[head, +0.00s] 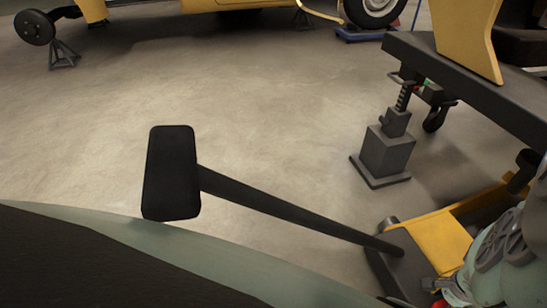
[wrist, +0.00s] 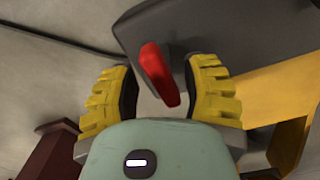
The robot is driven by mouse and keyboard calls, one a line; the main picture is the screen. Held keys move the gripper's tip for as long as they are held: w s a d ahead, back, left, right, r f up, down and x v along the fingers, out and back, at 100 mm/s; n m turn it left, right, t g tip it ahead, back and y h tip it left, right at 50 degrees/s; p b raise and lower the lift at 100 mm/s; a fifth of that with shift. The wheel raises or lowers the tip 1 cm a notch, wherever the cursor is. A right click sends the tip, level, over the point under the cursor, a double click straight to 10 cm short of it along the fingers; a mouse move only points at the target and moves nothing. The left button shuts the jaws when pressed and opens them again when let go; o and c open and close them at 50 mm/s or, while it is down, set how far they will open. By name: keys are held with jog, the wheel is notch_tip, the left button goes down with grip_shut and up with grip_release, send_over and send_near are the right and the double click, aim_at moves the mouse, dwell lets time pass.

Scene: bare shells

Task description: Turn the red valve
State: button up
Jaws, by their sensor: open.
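The red valve (wrist: 158,75) shows in the wrist view as a short, elongated red handle against a dark grey part (wrist: 205,35). My gripper (wrist: 160,68) is open, with one yellow ridged finger on each side of the valve. Gaps show between the valve and both fingers, so it is not gripped. The lower end of the valve lies in the gap above my pale green gripper body. In the head view, small red bits show at the lower right beside my arm; I cannot tell whether they are the valve.
In the head view, a yellow and dark floor jack (head: 435,240) stands at the right, with a long black handle (head: 290,210) reaching left. A grey jack stand (head: 387,150) and a dark bench (head: 470,80) are behind it. Open floor (head: 240,90) lies to the left.

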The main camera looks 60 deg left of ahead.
jog(key=shift+w+a+m, duration=0.15)
jog(key=shift+m, duration=0.95)
jog(key=shift+m+b, duration=0.3)
jog(key=shift+m, duration=0.3)
jog(key=m+b, duration=0.1)
jog(key=m, duration=0.3)
jog(key=shift+f+b, duration=0.1)
jog(key=shift+b, duration=0.25)
jog(key=m+b, duration=0.2)
jog(key=m, duration=0.2)
jog(key=shift+f+b, duration=0.1)
jog(key=shift+b, duration=0.3)
jog(key=m+b, duration=0.1)
jog(key=m, duration=0.2)
jog(key=shift+b, duration=0.3)
notch_tip(320, 180, up, 17)
jog(key=p, duration=1.3)
jog(key=w+d+r+n+t+h, duration=0.2)
jog(key=w+d+n+t, duration=0.2)
jog(key=w, duration=0.5)
jog(key=w+d+r+n+t+h, duration=0.2)
jog(key=w+d+t, duration=0.4)
jog(key=w+d, duration=0.3)
jog(key=shift+w+d+r+n, duration=0.25)
jog(key=shift+w+r+n, duration=0.25)
jog(key=shift+n, duration=0.8)
